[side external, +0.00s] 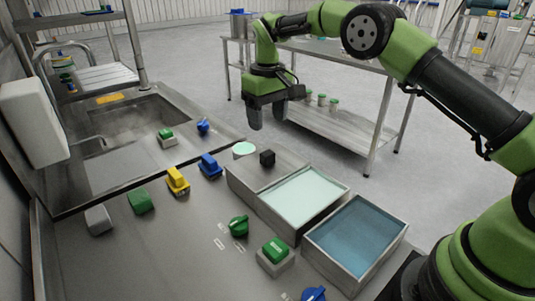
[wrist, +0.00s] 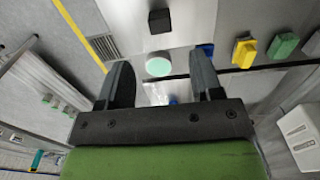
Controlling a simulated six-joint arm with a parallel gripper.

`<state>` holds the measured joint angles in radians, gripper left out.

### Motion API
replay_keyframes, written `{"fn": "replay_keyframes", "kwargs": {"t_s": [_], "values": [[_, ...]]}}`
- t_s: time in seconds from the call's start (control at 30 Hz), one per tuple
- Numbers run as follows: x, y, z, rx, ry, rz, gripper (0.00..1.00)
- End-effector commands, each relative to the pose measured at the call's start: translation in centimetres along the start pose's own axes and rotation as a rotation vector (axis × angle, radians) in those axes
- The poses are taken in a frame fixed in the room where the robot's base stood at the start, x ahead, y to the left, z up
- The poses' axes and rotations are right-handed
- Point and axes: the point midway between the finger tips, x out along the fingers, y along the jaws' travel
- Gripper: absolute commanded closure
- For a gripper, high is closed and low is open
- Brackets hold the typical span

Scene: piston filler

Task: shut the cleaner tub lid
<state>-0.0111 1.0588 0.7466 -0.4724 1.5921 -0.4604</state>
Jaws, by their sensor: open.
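Two open-topped metal tubs stand at the bench's front edge, one with pale green liquid (side external: 305,198) and one with blue liquid (side external: 355,235); I cannot tell which holds cleaner. A flat steel cover (side external: 284,164) with a black block-shaped handle (side external: 268,158) lies level beside the pale tub, at its upper left. The handle also shows at the top of the wrist view (wrist: 159,21). My gripper (side external: 268,118) is open and empty, fingers down, beyond the cover and apart from it.
A pale green disc (side external: 244,148) lies beside the cover. Yellow (side external: 177,181), blue (side external: 210,166) and green (side external: 238,227) knobs and a green button (side external: 275,251) stand up from the bench. A sink (side external: 125,120) lies at left, a steel table (side external: 330,115) behind.

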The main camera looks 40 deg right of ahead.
Motion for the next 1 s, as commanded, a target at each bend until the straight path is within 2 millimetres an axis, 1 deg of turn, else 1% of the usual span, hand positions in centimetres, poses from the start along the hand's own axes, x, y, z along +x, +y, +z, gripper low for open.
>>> {"fn": "replay_keyframes", "kwargs": {"t_s": [0.17, 0.4, 0.5, 0.6, 0.73, 1.0], "values": [[1.9, 0.0, 0.0, -0.002, -0.007, 0.0, 0.4], [6.4, 0.0, 0.1, -0.001, -0.007, -0.001, 0.4], [8.0, 0.0, 0.1, -0.001, -0.005, -0.002, 0.4], [9.1, 0.0, 0.0, 0.0, -0.004, -0.001, 0.4], [9.9, 0.0, 0.0, 0.0, -0.002, -0.002, 0.4], [10.0, 0.0, 0.0, 0.0, -0.001, -0.002, 0.4]]}}
